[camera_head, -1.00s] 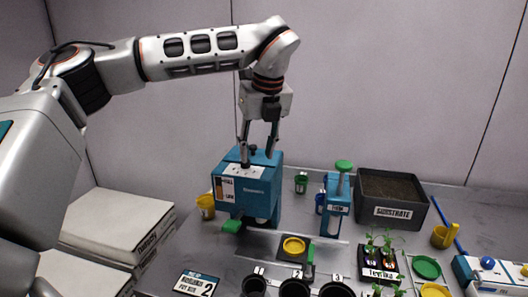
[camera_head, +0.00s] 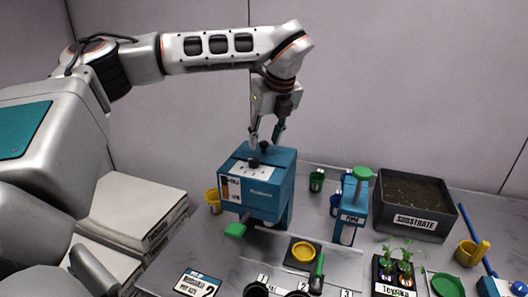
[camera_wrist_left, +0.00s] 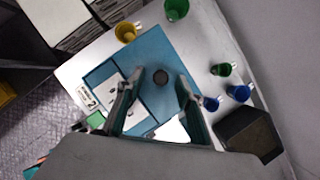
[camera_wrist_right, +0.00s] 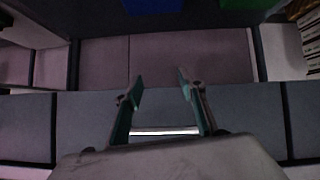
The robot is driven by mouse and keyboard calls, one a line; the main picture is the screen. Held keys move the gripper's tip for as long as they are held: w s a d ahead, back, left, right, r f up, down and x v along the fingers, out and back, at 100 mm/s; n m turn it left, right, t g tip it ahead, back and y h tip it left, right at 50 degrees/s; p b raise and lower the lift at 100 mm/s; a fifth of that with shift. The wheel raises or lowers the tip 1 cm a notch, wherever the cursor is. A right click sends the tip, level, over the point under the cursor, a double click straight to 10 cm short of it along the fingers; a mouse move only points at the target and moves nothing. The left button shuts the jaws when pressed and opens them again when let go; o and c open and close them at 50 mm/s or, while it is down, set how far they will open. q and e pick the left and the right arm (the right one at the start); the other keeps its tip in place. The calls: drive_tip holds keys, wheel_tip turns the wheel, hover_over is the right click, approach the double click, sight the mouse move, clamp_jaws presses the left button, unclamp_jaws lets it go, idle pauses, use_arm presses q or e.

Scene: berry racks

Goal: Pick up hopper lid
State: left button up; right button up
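The hopper lid (camera_head: 278,154) is the blue flat top of the blue box-shaped hopper (camera_head: 275,195) in the head view. A dark round knob (camera_head: 265,146) stands on it. My left gripper (camera_head: 265,143) points down just over the lid, with its fingers apart on either side of the knob. In the left wrist view the lid (camera_wrist_left: 153,50) lies below the open fingers (camera_wrist_left: 160,78), and the dark knob (camera_wrist_left: 161,76) shows between them. Whether the fingers touch the knob cannot be told. My right gripper (camera_wrist_right: 160,78) is open and empty in the right wrist view, away from the hopper.
A blue stand with a green knob (camera_head: 354,205) and a substrate tray (camera_head: 412,232) stand right of the hopper. A yellow cup (camera_head: 213,200) and a green cup (camera_head: 317,180) stand nearby. A yellow dish (camera_head: 303,252) sits in front. White stacked bags (camera_head: 135,215) lie left.

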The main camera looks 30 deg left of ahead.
use_arm(q)
drive_tip(key=shift+w+a+f, duration=0.2)
drive_tip(key=shift+f, duration=0.4)
clamp_jaws()
drive_tip(key=shift+r, duration=0.15)
